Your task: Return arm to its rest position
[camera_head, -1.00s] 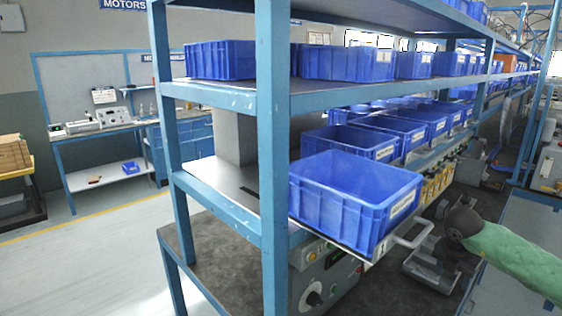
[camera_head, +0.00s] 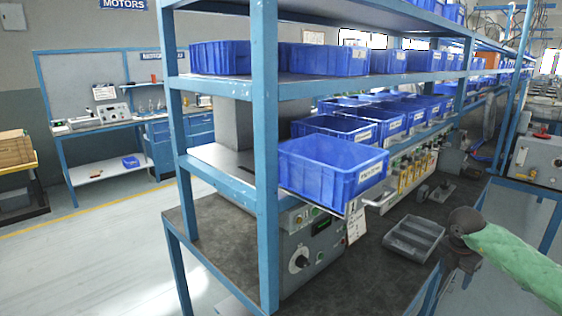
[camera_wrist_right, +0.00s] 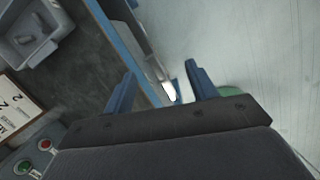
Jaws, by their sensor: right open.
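My right arm, in a green sleeve, comes in from the right in the head view. My right gripper (camera_head: 462,262) hangs at its end, beside the front edge of the bench (camera_head: 385,262) and right of the grey divided tray (camera_head: 415,238). In the right wrist view the two blue fingers of the right gripper (camera_wrist_right: 160,88) stand wide apart with nothing between them. Below them show the bench edge and the pale floor. My left gripper is in neither view.
A blue bin (camera_head: 325,172) sits on a pulled-out shelf with a handle, left of my arm. Blue shelf posts (camera_head: 265,160) stand in front. A control box (camera_head: 315,250) is under the bin. Floor is open on the left (camera_head: 90,270).

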